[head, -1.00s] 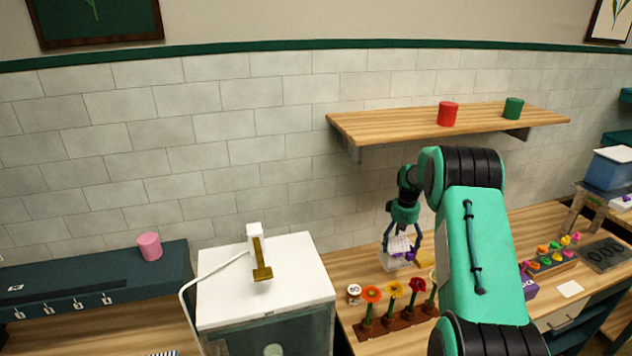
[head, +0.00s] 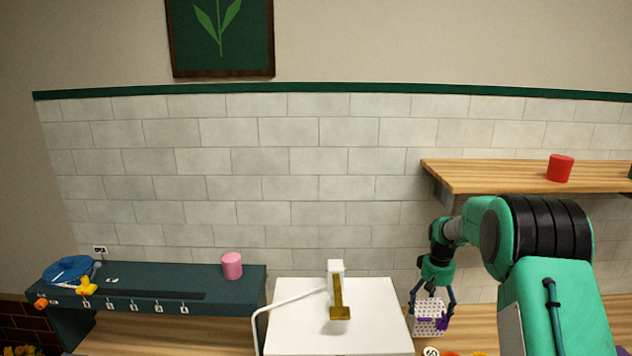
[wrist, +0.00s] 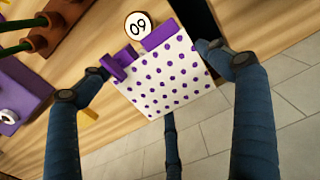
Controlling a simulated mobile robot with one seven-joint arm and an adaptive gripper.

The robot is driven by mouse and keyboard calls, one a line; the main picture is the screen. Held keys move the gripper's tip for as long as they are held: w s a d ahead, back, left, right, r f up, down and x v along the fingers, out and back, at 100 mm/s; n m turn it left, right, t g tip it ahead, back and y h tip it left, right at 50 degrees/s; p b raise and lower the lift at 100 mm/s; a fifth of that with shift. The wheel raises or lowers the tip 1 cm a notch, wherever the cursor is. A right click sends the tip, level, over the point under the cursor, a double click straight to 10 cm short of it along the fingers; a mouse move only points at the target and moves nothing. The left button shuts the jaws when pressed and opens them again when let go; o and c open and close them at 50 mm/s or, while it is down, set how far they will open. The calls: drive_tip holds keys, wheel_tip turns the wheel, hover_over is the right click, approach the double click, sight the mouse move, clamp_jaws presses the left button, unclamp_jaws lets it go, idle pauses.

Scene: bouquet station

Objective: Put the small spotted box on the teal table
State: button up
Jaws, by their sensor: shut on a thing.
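The small spotted box (head: 428,313), white with purple dots and purple tabs, is held in my gripper (head: 433,300) over the wooden counter at the lower right of the head view. In the wrist view the box (wrist: 165,82) is tilted between both fingers, its dotted face toward the camera. My gripper (wrist: 155,64) is shut on it. The dark teal table (head: 225,275) is at the left of the head view, well apart from the box.
A pink cylinder (head: 232,265) stands on the teal table's right part. A blue hat-like item (head: 70,269) and a yellow item (head: 86,286) are at its left. A white-topped cabinet (head: 375,310) with a white-and-gold fixture (head: 337,290) stands between. A wooden shelf (head: 500,178) hangs above.

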drive_tip(key=w+a+r+b, duration=0.1)
drive_tip(key=w+a+r, duration=0.2)
drive_tip(key=a, duration=0.5)
drive_tip(key=w+a+r+m+b, duration=0.1)
drive_tip(key=w+a+r, duration=0.2)
drive_tip(key=a, duration=0.6)
drive_tip(key=shift+w+a+r, duration=0.2)
drive_tip(key=shift+w+r, duration=0.1)
drive_tip(key=shift+r, duration=0.35)
drive_tip(key=shift+f, duration=0.1)
wheel_tip(320, 180, down, 5)
drive_tip(key=b, duration=0.5)
